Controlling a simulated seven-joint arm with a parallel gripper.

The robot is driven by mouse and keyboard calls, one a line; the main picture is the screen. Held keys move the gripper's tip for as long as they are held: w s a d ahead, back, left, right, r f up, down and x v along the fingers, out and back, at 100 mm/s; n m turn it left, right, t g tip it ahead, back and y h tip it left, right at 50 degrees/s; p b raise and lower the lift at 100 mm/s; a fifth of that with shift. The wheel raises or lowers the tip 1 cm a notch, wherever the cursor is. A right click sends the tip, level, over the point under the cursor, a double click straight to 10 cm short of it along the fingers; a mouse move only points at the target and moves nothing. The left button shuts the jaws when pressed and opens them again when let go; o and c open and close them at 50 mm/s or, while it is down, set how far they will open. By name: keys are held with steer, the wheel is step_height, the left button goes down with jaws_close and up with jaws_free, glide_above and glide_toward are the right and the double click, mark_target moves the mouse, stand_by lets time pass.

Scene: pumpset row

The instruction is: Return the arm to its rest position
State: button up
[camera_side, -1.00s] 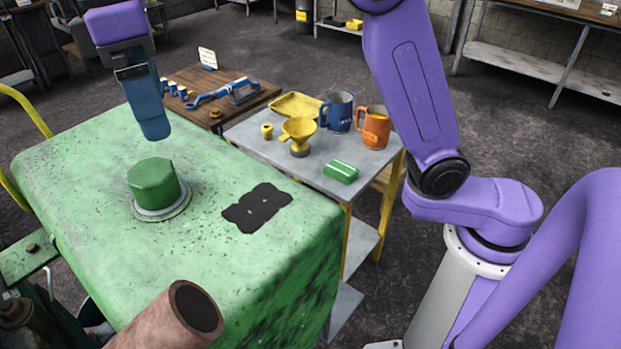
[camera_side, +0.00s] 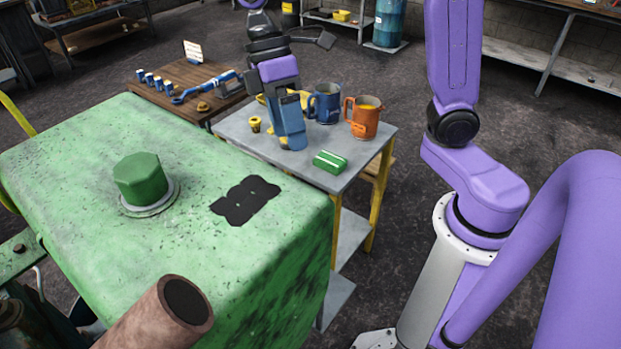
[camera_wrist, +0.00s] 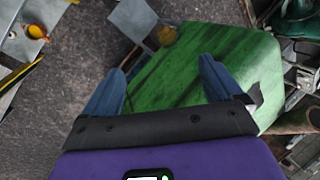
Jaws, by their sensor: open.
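My gripper (camera_side: 291,125) hangs fingers down in the side view, in front of the small grey cart top and short of the mugs behind it. It hides most of the yellow funnel. In the wrist view my gripper (camera_wrist: 160,80) is open, with its two blue fingers wide apart and nothing between them. The green hexagonal cap (camera_side: 140,178) sits upright in its round collar on the green machine housing (camera_side: 90,140), well to the left of my gripper. A black patch (camera_side: 246,200) lies flat on the housing.
The grey cart (camera_side: 345,160) holds a blue mug (camera_side: 325,104), an orange mug (camera_side: 364,118), a green-and-white block (camera_side: 330,161) and a small yellow part (camera_side: 255,124). A wooden table (camera_side: 190,85) with tools stands behind. A brown pipe (camera_side: 150,318) rises at front.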

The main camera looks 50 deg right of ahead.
steer(key=s+d+f+t, duration=0.2)
steer(key=s+d+f, duration=0.1)
steer(key=s, duration=0.5)
steer(key=s+d+f+n+t+h, duration=0.1)
steer(key=s+d+f+t, duration=0.1)
steer(key=s+d, duration=0.4)
steer(key=shift+s+f, duration=0.65)
steer(key=shift+s, duration=0.2)
